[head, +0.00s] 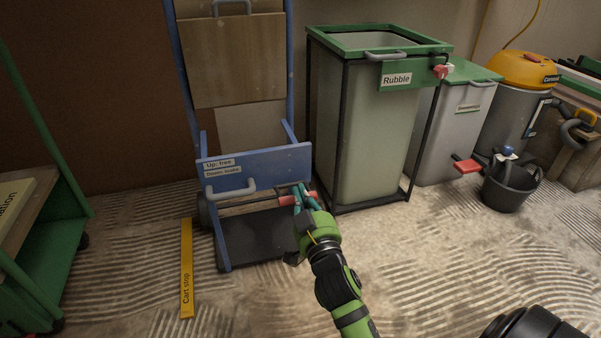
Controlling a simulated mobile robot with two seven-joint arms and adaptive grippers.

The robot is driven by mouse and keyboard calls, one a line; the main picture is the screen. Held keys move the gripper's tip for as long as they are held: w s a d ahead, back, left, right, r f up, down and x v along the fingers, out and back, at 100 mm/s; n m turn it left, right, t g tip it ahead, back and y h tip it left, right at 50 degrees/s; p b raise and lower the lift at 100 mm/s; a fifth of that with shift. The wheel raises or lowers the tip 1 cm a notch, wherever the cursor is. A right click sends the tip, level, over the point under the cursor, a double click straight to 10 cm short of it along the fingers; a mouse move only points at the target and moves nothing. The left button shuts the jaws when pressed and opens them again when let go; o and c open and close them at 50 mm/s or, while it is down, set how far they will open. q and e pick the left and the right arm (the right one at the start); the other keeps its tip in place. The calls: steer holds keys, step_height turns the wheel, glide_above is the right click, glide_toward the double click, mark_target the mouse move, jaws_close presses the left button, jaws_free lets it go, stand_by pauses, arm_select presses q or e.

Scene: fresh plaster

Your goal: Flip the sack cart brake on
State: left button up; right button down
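The sack cart (255,163) stands upright left of centre, with a blue frame and a blue cross panel. Labels on the panel read "Up: free" and "Down: brake" (222,172). A small red brake part (287,200) shows at the panel's lower right, in front of the cart's base. My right gripper (302,193) reaches up from below, its teal fingers at this red part, with red showing on both sides of them. The fingers hide much of it, so its exact position and whether they grip it are unclear. My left gripper is not in view.
A yellow "Cart stop" strip (186,268) lies on the floor left of the cart. The "Rubble" bin (365,130) stands close on the right, with a grey bin (450,130) beyond. A green trolley (55,255) is at left. The ridged floor at front right is mostly clear.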

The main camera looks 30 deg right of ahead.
steer(key=r, duration=0.5)
steer(key=shift+s+a+r, duration=0.1)
steer(key=shift+s+r, duration=0.1)
steer(key=shift+r, duration=0.15)
